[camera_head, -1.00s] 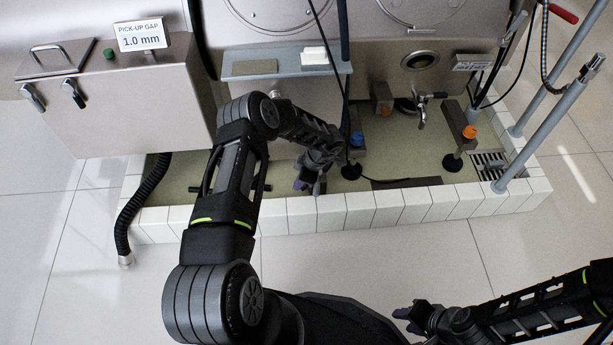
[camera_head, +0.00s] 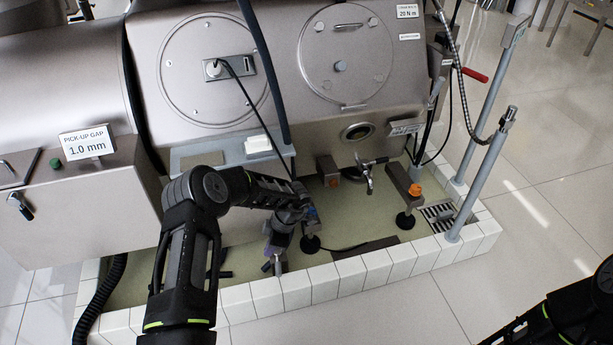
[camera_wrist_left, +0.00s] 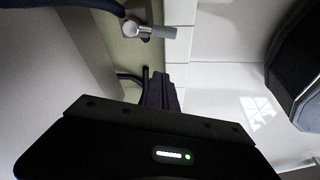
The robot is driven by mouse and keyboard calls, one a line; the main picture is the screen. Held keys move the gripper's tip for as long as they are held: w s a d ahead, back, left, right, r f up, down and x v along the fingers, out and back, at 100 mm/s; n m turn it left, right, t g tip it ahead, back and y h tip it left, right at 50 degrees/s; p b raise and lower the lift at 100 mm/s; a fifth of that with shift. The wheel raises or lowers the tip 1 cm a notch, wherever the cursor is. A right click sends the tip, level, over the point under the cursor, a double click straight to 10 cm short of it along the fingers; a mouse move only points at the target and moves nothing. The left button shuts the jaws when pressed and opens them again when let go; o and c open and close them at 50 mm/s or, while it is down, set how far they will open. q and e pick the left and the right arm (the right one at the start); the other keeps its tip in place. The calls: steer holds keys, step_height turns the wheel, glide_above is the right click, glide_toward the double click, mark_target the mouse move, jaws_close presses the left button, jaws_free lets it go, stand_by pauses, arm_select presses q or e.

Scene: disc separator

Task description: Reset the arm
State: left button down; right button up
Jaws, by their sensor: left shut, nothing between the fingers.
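My left arm comes in from the left in the head view. Its gripper (camera_head: 273,264) points down over the greenish tray floor (camera_head: 335,213), close to the tray's white tiled rim (camera_head: 323,283). It is shut and holds nothing. In the left wrist view the dark fingers (camera_wrist_left: 162,90) show above the wrist housing, with a hose end and white tiles beyond them. Of my right arm only a dark part shows at the lower right edge of the head view. Its gripper is out of the picture.
The steel machine with two round covers (camera_head: 347,65) stands behind the tray. Grey posts (camera_head: 482,175) rise at the rim. The floor in front is clear.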

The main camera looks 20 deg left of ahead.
arm_select(q)
steer(key=s+d+f+m+t+h, duration=0.1)
steer(key=d+f+m+t, duration=0.15)
steer(key=d+m, duration=0.35)
steer(key=s+d+f+m+t+h, duration=0.1)
steer(key=d+f+m+t+h, duration=0.1)
steer(key=d+m+t, duration=0.35)
steer(key=s+d+r+m+g+h, duration=0.1)
steer(key=s+d+m+g+h, duration=0.15)
steer(key=s+d, duration=0.4)
steer(key=s+d+r+m+g+h, duration=0.1)
steer(key=s+d+m, duration=0.2)
steer(key=s, duration=0.7)
steer(key=s+d+r+m+g+h, duration=0.1)
steer(key=s+d+m+g+h, duration=0.15)
steer(key=s+d, duration=0.4)
step_height(320, 180, up, 26)
steer(key=s+y+p, duration=0.1)
steer(key=p, duration=2.3)
steer(key=shift+s+a+f+m+p, duration=0.15)
steer(key=shift+s+a+m+p, duration=0.2)
steer(key=shift+s+m+p, duration=0.1)
steer(key=shift+w, duration=0.1)
